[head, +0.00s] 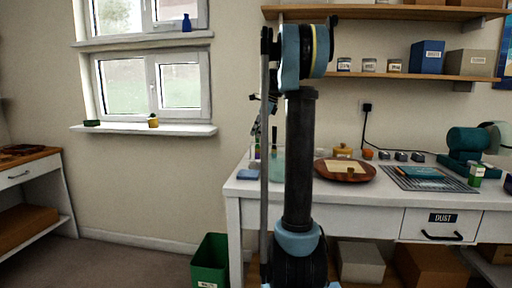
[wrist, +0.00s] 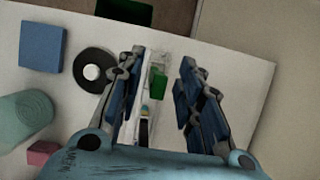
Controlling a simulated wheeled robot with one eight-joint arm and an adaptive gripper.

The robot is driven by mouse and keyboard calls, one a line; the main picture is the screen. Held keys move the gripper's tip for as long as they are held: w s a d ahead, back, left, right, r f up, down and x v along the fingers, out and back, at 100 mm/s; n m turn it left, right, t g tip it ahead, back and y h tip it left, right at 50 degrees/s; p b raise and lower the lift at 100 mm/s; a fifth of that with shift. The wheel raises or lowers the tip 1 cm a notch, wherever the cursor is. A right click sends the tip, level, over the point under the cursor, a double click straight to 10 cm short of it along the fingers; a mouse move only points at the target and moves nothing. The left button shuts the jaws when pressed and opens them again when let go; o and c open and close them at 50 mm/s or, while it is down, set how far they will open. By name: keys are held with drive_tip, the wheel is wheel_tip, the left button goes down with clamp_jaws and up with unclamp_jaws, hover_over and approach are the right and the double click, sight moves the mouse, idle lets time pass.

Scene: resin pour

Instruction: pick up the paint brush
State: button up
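My gripper (wrist: 162,64) is open in the wrist view, its two blue-padded fingers apart above the white worktop. Between and below the fingers is a pale, see-through holder (wrist: 153,62) with a green piece (wrist: 157,84) and a thin dark item with a yellow and blue band (wrist: 144,112). I cannot tell for sure which of these is the paint brush. In the head view, my gripper (head: 257,128) hangs over the left end of the bench, mostly behind my arm. A thin dark upright handle (head: 274,138) shows beside it; its lower part is unclear.
A blue block (wrist: 41,45), a black disc with a white centre (wrist: 92,73), a teal roll (wrist: 22,118) and a pink block (wrist: 42,152) lie left of my gripper. A round wooden board (head: 345,171) is farther right. A green bin (head: 209,262) stands on the floor.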

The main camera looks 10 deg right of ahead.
drive_tip(key=shift+c, duration=0.5)
clamp_jaws()
